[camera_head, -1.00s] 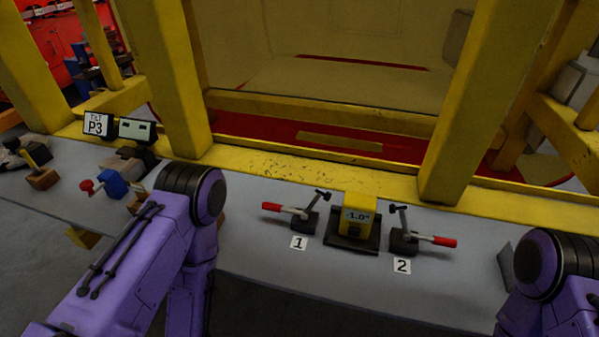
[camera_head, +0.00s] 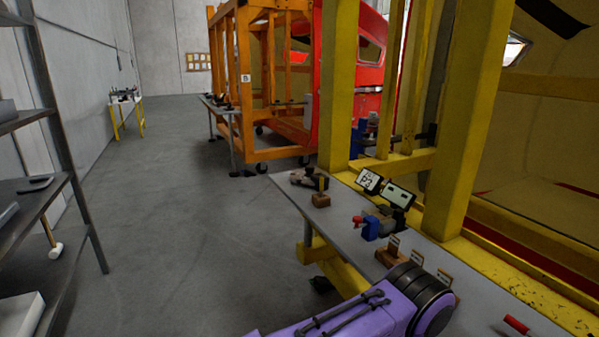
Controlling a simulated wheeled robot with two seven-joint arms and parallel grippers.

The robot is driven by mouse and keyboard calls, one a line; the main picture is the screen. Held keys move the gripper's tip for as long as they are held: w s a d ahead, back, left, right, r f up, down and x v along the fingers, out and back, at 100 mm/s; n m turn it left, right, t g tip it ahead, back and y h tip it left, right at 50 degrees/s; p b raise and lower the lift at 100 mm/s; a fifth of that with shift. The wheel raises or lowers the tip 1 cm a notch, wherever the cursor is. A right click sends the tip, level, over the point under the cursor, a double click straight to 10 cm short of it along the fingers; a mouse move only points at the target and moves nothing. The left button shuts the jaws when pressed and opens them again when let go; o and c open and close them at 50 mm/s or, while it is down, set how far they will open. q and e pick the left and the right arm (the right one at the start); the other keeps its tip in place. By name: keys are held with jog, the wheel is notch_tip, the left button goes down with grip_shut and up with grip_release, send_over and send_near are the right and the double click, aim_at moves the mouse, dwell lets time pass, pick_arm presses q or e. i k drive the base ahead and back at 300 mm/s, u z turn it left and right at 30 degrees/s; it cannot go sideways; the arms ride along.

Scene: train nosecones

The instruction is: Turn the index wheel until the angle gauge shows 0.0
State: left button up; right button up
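The yellow gauge box seen earlier on the bench is out of this view. I cannot make out a part that is surely the index wheel. A red lever handle (camera_head: 516,325) shows at the bottom right edge. One of my purple arm links crosses the lower middle, in front of the bench. Neither of my grippers is in view.
A yellow frame (camera_head: 475,120) rises behind the bench. An orange frame (camera_head: 247,110) with a red nosecone stands further back. A dark shelf rack (camera_head: 55,115) with tools is at the left. The grey floor (camera_head: 180,220) between them is open.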

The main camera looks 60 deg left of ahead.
aim_at(297, 176)
jog(key=z, duration=2.45)
jog(key=k, duration=2.5)
jog(key=u, duration=2.6)
jog(key=i, duration=0.2)
